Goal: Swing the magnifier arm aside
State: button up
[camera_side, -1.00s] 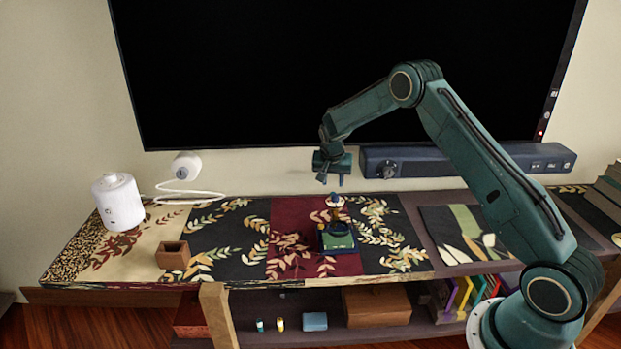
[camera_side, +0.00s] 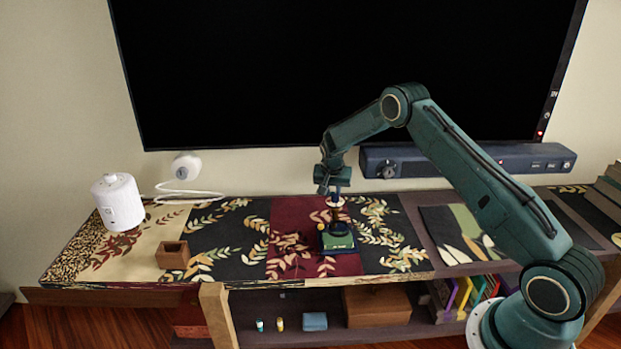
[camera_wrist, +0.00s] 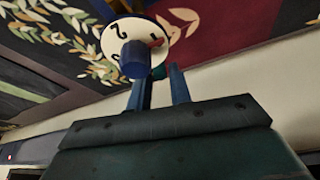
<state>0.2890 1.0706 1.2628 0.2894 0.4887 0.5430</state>
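The magnifier stand has a green base (camera_side: 338,243) on the dark red part of the patterned cloth. Above it are a dark post and a white disc (camera_side: 335,202). In the wrist view the white disc (camera_wrist: 113,30) carries dark and red marks and a blue knob (camera_wrist: 135,60). My gripper (camera_side: 330,190) points down just above the disc. In the wrist view my gripper (camera_wrist: 159,78) has its two fingers apart, with the knob near the left finger. I cannot tell whether they touch. The lens arm is too small to make out clearly.
A brown open box (camera_side: 173,256) and a white cylinder (camera_side: 118,202) stand on the left. A white camera-like device (camera_side: 186,166) with a cable is behind. The dark soundbar (camera_side: 470,160) and large screen (camera_side: 330,75) are close behind my arm.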

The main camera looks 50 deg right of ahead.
grip_shut()
jog(key=shift+a+n, duration=0.1)
jog(key=shift+n, duration=0.3)
jog(key=shift+s+a+n+t+y, duration=0.15)
jog(key=shift+a+n+y, duration=0.9)
jog(key=shift+n, duration=2)
jog(key=shift+s+a+n+t+y, duration=0.2)
jog(key=shift+a+n+y, duration=0.8)
jog(key=shift+n, duration=2)
jog(key=shift+a+n+t+y, duration=0.25)
jog(key=shift+a+n+y, duration=0.8)
jog(key=shift+n, duration=2)
jog(key=shift+d+y, duration=0.3)
jog(key=shift+o, duration=2.2)
grip_release()
